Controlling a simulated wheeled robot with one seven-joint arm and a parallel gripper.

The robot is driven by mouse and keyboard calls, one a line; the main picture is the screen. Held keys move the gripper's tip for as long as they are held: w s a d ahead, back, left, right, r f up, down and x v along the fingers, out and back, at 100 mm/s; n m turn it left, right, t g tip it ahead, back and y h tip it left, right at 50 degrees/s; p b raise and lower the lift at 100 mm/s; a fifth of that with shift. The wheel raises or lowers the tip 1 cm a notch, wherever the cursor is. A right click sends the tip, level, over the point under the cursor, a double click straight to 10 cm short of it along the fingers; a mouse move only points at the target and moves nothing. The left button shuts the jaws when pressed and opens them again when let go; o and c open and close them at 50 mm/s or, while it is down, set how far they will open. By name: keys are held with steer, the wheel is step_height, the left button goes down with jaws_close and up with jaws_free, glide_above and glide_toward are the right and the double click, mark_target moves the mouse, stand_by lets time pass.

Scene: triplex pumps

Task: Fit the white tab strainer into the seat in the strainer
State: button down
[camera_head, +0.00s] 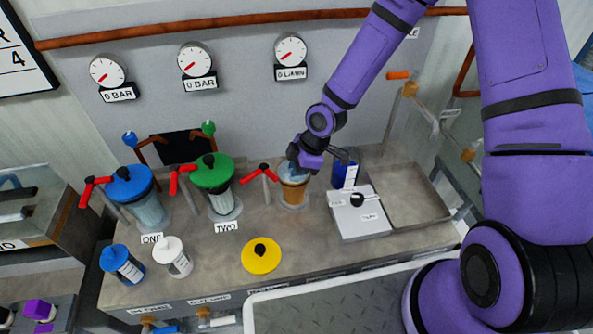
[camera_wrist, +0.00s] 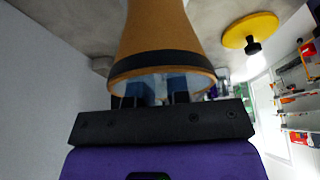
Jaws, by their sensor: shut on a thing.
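My gripper (camera_head: 308,160) is over the lidless third strainer pot (camera_head: 293,200), the rightmost of the row, pointing down at its open top. A tan tapered body (camera_head: 293,188) shows in the clear pot. In the wrist view a tan body (camera_wrist: 158,35) with a black band and a pale rim fills the top middle, beyond my gripper (camera_wrist: 155,98). A small pale piece, which looks like the strainer's tab, shows between the dark fingers, and they are shut on it. I cannot tell whether the strainer rests in its seat; its lower end is hidden.
The yellow lid (camera_head: 261,255) lies on the bench in front of the pot. Green-lidded (camera_head: 211,172) and blue-lidded (camera_head: 130,184) pots stand to the left. A red-handled valve (camera_head: 262,173) is close at left. A blue can (camera_head: 345,172) and grey box (camera_head: 360,213) are at right.

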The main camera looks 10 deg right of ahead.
steer(key=shift+f, duration=0.1)
steer(key=c, duration=1.4)
jaws_free()
steer(key=v, duration=1.2)
